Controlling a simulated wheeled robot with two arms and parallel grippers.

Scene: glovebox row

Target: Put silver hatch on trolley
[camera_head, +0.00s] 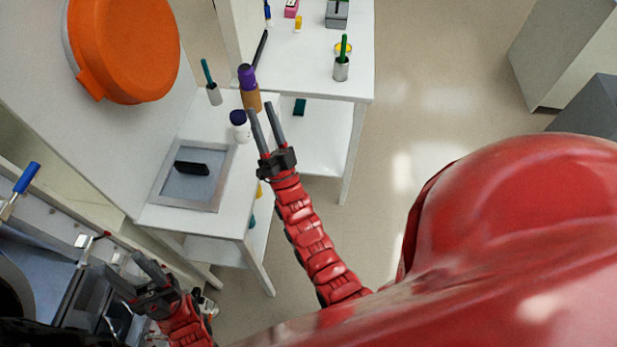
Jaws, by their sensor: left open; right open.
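I cannot make out a silver hatch for certain. A round orange hatch (130,45) sits on the white wall panel at upper left. Two white tables with lower shelves show, a near one (229,208) and a far one (318,82); I cannot tell which, if either, is the trolley. My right gripper (261,110) is open and empty, its fingers beside a white bottle with a dark cap (240,128) and a brown bottle with a purple cap (250,90). My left gripper (122,264) is open and empty at lower left, near grey equipment (45,272).
A grey tray (214,205) with a black block (191,168) lies on the near table. A blue-handled part (27,178) sticks up at left. Grey cabinets (565,55) stand at upper right; the floor between is clear.

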